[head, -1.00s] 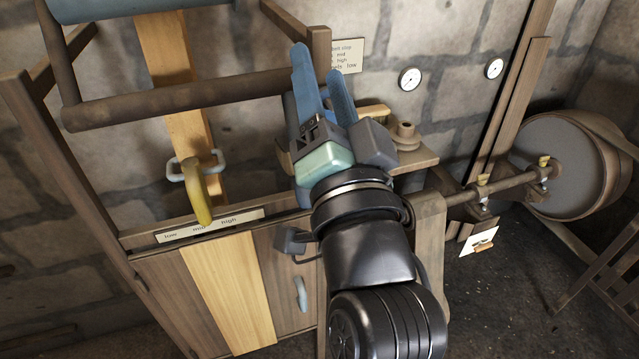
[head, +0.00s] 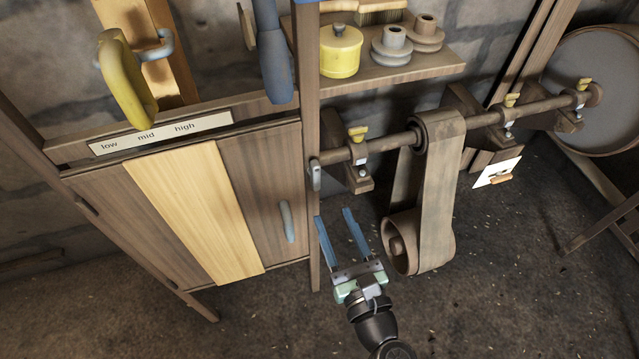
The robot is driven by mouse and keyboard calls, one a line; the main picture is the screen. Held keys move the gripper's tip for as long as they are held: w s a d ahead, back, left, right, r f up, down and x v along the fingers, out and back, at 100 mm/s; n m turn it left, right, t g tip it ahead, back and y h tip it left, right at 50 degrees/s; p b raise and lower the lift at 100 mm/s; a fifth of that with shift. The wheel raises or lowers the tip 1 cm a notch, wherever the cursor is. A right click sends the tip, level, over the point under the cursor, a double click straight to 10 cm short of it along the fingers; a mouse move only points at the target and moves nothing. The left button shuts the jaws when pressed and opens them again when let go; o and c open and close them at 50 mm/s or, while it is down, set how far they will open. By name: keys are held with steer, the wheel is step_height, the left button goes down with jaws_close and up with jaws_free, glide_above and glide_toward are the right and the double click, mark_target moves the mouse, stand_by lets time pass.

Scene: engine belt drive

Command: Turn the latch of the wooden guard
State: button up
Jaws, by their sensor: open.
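The wooden guard (head: 255,190) is a panel of dark planks with one pale plank in the middle, set in a wooden frame at the left. It appears closed. A grey-blue handle (head: 287,221) stands upright near its right edge. A small grey piece (head: 316,175) on the right post, by the guard's upper right edge, looks like the latch; it appears upright. My gripper (head: 333,214) is open and empty, its two blue fingers pointing up the picture. In the picture it is below and slightly right of the latch, with no visible contact.
Right of my gripper, a wide belt (head: 437,190) hangs from a shaft (head: 385,146) down to a lower pulley. A shelf (head: 400,75) above holds a yellow pot (head: 340,50) and stepped pulleys. A yellow lever handle (head: 125,85) is above the speed label (head: 160,132). Floor below is open.

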mark_target(317, 178)
steer(key=x, duration=0.9)
jaws_close()
